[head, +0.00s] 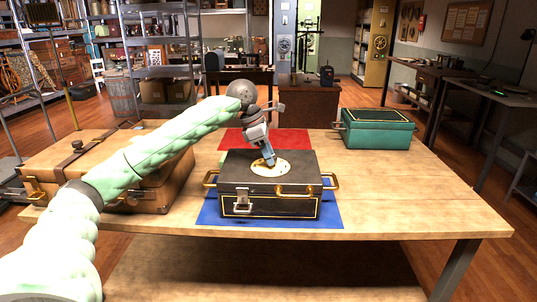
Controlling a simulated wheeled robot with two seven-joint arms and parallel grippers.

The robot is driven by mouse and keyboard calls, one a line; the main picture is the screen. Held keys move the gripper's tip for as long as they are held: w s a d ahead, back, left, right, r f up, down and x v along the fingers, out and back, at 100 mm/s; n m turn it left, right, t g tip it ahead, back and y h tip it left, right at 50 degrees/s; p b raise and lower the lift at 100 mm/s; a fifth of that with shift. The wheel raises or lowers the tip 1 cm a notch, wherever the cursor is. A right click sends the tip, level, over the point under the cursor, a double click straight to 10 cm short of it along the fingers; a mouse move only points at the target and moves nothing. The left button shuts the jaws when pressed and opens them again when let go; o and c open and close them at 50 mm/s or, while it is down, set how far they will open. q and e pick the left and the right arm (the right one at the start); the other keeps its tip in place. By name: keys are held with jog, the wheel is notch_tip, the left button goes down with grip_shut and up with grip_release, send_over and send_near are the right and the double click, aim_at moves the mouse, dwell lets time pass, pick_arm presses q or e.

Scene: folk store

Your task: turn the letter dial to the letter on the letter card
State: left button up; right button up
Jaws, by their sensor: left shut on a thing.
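A black box (236,173) with gold trim, brass side handles and a front latch stands on a blue mat (328,212) at the table's middle. The pale round letter dial (284,169) is on its lid. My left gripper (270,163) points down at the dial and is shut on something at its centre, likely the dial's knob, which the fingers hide. The letters on the dial are too small to read. I cannot make out a letter card. My right gripper is not in view.
A brown leather case (153,188) lies at the left of the wooden table (420,205), under my left arm. A green box (377,130) stands at the back right. A red mat (290,140) lies behind the black box. The table's right side is clear.

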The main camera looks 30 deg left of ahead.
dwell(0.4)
pick_arm(q)
jog(key=o, duration=1)
jog(key=shift+r, duration=0.15)
jog(key=v, duration=0.7)
jog(key=shift+a+r, duration=0.15)
jog(key=shift+r, duration=0.1)
